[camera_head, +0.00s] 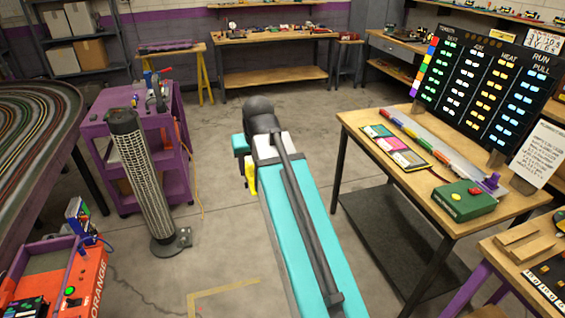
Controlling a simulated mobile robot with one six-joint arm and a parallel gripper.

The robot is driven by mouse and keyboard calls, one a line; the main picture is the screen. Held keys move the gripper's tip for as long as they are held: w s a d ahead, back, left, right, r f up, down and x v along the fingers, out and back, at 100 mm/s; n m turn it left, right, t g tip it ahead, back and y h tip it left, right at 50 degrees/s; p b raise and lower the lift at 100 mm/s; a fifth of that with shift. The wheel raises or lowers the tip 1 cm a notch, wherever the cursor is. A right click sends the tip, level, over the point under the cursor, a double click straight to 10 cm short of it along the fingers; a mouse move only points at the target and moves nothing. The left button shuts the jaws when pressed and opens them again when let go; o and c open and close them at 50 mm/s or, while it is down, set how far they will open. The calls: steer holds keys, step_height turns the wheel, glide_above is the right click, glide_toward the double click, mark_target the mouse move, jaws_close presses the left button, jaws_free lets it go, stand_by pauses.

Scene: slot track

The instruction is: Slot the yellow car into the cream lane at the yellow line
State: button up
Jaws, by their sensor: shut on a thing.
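The yellow car (251,182) shows as a small yellow shape at the left edge of my teal arm, left of the picture's middle. My gripper (249,166) is mostly hidden behind my arm; it is shut on the yellow car, which hangs above the floor. The slot track (30,120) is cut off at the far left, with several curved coloured lanes on a dark surface. A pale lane runs among them, but I cannot tell for sure that it is the cream one. I cannot make out the yellow line. The car is well apart from the track, to its right.
A purple cart (178,187) and a tall grey mesh heater (139,175) stand between track and arm. An orange unit (85,285) is at lower left. A wooden table (375,150) with a scoreboard (490,85) stands right. The concrete floor (215,215) around the arm is partly clear.

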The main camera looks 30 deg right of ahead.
steer(key=a+r+n+y, duration=0.1)
steer(key=a+n, duration=0.1)
steer(key=a, duration=1)
steer(key=shift+s, duration=0.2)
steer(key=shift+s, duration=0.1)
